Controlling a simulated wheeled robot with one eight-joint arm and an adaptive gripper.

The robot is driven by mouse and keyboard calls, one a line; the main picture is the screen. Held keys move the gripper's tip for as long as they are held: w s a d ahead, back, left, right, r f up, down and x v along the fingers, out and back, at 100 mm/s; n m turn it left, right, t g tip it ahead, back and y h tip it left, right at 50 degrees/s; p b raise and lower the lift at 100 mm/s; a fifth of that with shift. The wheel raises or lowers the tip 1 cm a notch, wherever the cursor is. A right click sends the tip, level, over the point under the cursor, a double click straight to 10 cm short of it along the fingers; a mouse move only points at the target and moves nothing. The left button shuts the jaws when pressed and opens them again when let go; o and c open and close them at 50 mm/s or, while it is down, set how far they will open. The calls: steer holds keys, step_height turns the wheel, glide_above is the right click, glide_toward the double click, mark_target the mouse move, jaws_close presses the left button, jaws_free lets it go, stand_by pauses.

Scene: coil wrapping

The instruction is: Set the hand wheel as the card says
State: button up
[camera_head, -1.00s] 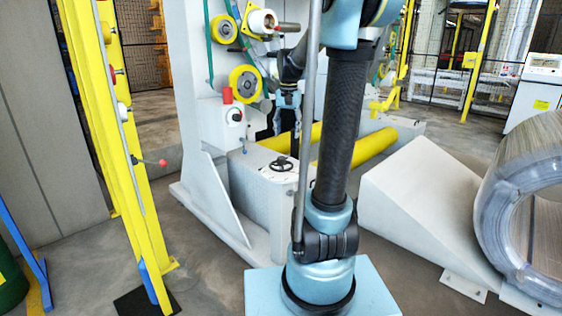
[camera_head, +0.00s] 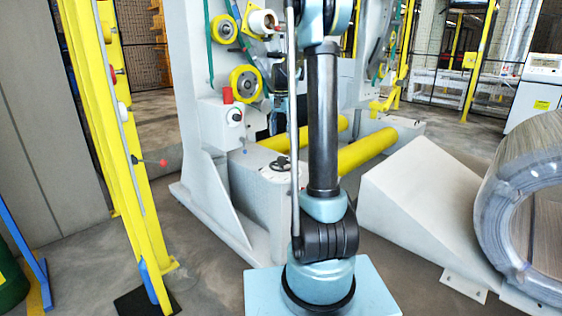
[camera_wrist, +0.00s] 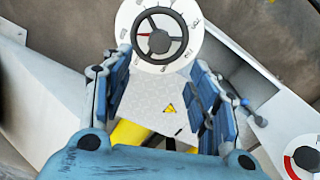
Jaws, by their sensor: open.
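The hand wheel (camera_wrist: 159,41) is black with a rim, spokes and a hub. It sits over a round white dial plate (camera_wrist: 187,52) with marks around its edge, at the top of the wrist view. The marks are too small to read. In the head view the hand wheel (camera_head: 280,165) is on top of the grey machine housing, partly hidden by my arm. My gripper (camera_wrist: 161,72) is open and empty, its blue fingers apart below and to either side of the wheel. I cannot make out a card.
A second dial with a red arc (camera_wrist: 303,158) is at the lower right of the wrist view. Yellow rollers (camera_head: 367,150) lie behind the housing. A control box with a red button (camera_head: 227,95) stands to the left. A wire coil (camera_head: 520,200) is at the right.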

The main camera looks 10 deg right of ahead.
mark_target(281, 158)
step_height(281, 158, down, 14)
steer(key=shift+r, duration=0.1)
stand_by(0.4)
steer(key=shift+c, duration=0.3)
steer(key=c, duration=1)
